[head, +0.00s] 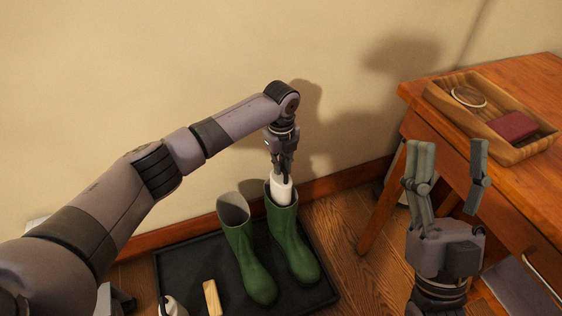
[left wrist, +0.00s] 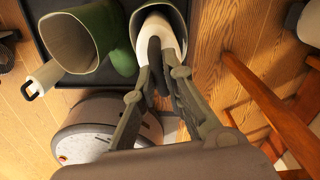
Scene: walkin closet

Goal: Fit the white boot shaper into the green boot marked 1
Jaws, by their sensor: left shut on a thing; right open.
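The white boot shaper (head: 281,189) stands upright in the open top of the right-hand green boot (head: 292,243); its lower part is hidden inside the shaft. My left gripper (head: 281,170) is shut on its upper end, just above the boot's rim. The left wrist view also shows the shaper (left wrist: 159,30) within that boot's opening (left wrist: 139,16), between my fingers (left wrist: 164,62). The other green boot (head: 245,252) stands to the left with an empty opening. I cannot read a number on either boot. My right gripper (head: 450,165) is open and empty, near the desk.
Both boots stand on a black tray (head: 190,268). A wooden piece (head: 212,297) and another white object (head: 173,306) lie at its front. A wooden desk (head: 530,80) at right carries a wooden organizer (head: 470,112) with a dark red item. The wall is close behind the boots.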

